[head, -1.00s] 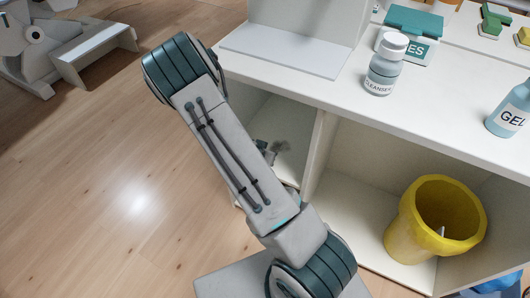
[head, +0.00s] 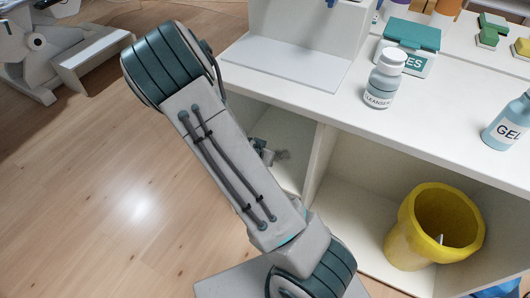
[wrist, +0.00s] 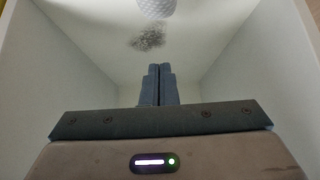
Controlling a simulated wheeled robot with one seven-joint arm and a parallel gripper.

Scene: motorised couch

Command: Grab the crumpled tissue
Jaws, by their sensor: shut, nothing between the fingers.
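My gripper (wrist: 158,72) is shut and empty, its two dark fingers pressed together inside a white shelf compartment. In the head view only a bit of the gripper shows (head: 263,151), beside my forearm. A white, dimpled, rounded thing (wrist: 155,8) is cut off by the top edge of the wrist view; it may be the crumpled tissue, but I cannot tell for certain. A grey fuzzy clump (wrist: 148,38) lies just beyond the fingertips, apart from them in the picture. It also shows in the head view (head: 282,155).
The compartment's side walls (wrist: 75,65) stand close on both sides. A yellow bin (head: 400,240) stands in the neighbouring compartment with something small and pale inside. A cleanser bottle (head: 384,82) and a gel bottle (head: 508,125) stand on the white top (head: 330,97).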

